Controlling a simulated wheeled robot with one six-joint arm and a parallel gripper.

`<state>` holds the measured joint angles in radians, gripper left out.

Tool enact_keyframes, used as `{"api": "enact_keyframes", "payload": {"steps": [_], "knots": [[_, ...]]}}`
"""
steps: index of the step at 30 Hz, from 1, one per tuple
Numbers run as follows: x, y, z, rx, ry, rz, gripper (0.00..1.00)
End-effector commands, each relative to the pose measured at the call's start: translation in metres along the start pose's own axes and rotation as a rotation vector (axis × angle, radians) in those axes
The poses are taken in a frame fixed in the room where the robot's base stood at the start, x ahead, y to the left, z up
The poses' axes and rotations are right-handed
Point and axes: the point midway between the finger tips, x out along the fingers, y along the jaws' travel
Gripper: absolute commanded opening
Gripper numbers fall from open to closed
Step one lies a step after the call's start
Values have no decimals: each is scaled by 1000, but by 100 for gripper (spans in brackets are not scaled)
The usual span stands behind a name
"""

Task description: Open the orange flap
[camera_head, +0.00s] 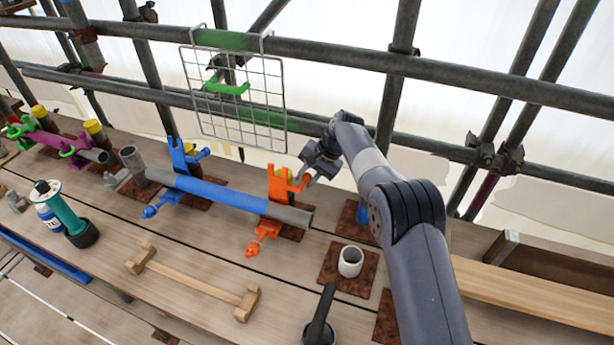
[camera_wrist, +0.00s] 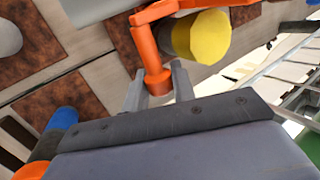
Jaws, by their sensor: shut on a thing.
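The orange coupler (camera_head: 283,183) stands at the right part of a blue-and-grey pipe (camera_head: 225,194), with its orange swing bolt (camera_head: 262,235) hanging toward the front. My gripper (camera_head: 304,180) is at the right side of the coupler's upper part. In the wrist view, my gripper (camera_wrist: 160,88) is shut on the end of an orange arm (camera_wrist: 148,50), which sits between the two fingers. I take this arm to be the orange flap. A yellow cap (camera_wrist: 208,37) shows just beyond it. How far the flap is open is hard to tell.
A blue coupler (camera_head: 183,163) holds the pipe farther left. A wire grid panel (camera_head: 237,100) hangs behind on the scaffold rail (camera_head: 350,60).

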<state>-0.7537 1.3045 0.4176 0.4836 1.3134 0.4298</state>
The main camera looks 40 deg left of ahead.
Motion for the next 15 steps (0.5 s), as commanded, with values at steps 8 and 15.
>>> {"api": "enact_keyframes", "payload": {"steps": [8,15], "knots": [[0,0,-1,-1,1,0,0],[0,0,0,-1,0,1,38]]}}
